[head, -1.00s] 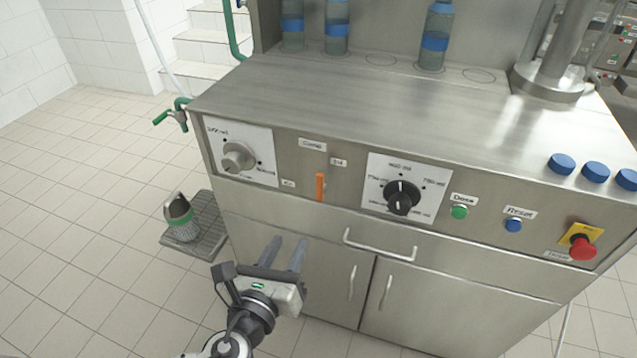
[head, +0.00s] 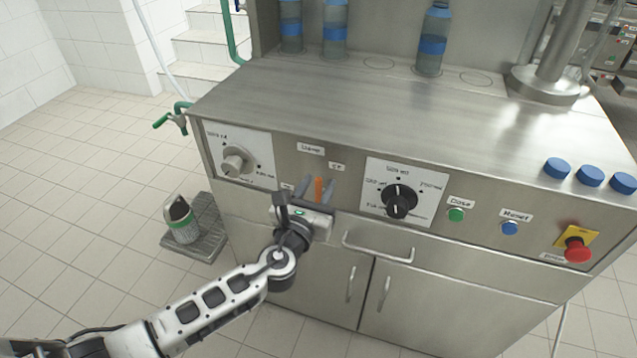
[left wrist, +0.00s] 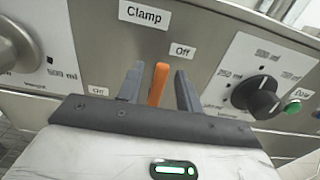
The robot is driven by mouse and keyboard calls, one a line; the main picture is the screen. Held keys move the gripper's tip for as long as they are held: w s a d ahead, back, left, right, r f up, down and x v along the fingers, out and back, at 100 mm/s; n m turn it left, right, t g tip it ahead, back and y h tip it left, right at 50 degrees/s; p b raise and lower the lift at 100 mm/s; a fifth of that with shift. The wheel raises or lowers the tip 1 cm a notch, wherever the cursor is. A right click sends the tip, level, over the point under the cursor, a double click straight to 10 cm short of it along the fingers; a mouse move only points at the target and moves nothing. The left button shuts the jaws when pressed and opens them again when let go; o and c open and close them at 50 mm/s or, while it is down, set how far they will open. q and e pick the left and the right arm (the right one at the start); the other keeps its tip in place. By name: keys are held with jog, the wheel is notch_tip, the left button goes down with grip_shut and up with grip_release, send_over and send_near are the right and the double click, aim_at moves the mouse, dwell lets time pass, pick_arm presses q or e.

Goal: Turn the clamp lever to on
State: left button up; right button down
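The clamp lever is an orange handle (head: 318,188) on the steel front panel, below the "Clamp" label; in the left wrist view the lever (left wrist: 158,84) stands nearly upright. The "Off" label (left wrist: 182,51) is to its upper right and the "On" label (left wrist: 98,91) to its left. My left gripper (head: 316,189) is at the panel, its fingers open on either side of the lever. In the left wrist view the gripper (left wrist: 158,88) shows gaps between both fingers and the lever. The lever's lower end is hidden behind my gripper. My right gripper is not in view.
A grey knob (head: 236,160) is left of the lever and a black dial (head: 399,200) right of it. Further right are a green button (head: 456,214), a blue button (head: 510,228) and a red stop button (head: 577,250). A drawer handle (head: 378,247) sits below.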

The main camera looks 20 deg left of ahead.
pick_arm(q)
jog(key=shift+w, duration=0.5)
grip_shut()
